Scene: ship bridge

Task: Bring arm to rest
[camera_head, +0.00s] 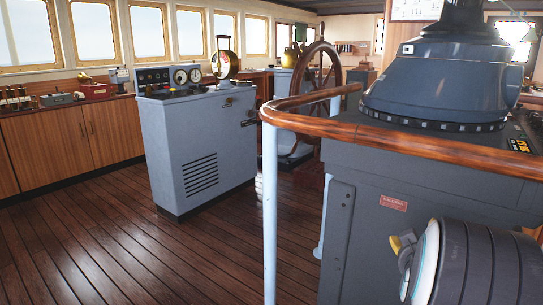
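My gripper is not in view, and no part that I can be sure is my arm shows. Whether the gripper is open or shut is hidden from me. The task names no other object.
A dark console (365,215) with a wooden handrail (330,127) stands close at right. A ribbed dark drum shape (480,262) is at the lower right; I cannot tell what it belongs to. A grey console (205,150) and ship's wheel (318,65) stand beyond. The plank floor (110,235) is clear.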

